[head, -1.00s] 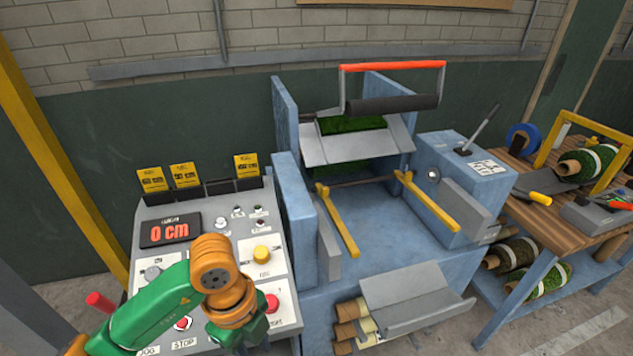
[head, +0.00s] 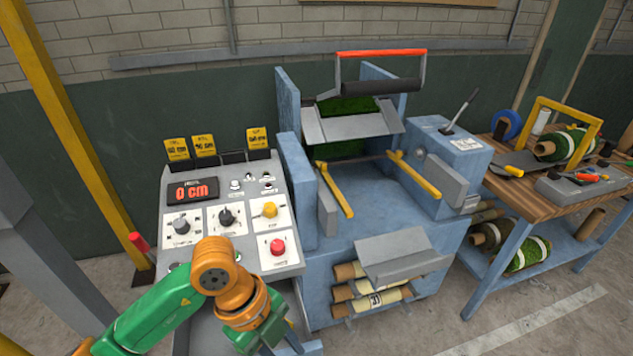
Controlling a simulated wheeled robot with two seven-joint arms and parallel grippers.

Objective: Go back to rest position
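My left arm, green and orange, comes in from the lower left in the head view. Its dark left gripper (head: 284,345) is at the bottom edge, in front of and below the control panel (head: 290,259), apart from its buttons. The fingers are partly cut off by the frame, so I cannot tell whether they are open or shut. My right gripper is not in view. The panel has a display (head: 192,190) reading 0 cm, a yellow knob (head: 269,210), a black knob (head: 227,217) and a red button (head: 278,247).
The blue turf machine (head: 325,262) stands right of the panel, with yellow arms and a red-handled roller (head: 382,93). A wooden bench (head: 525,198) with turf rolls and tools is at the right. A yellow post (head: 75,140) rises at left. Floor at lower right is clear.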

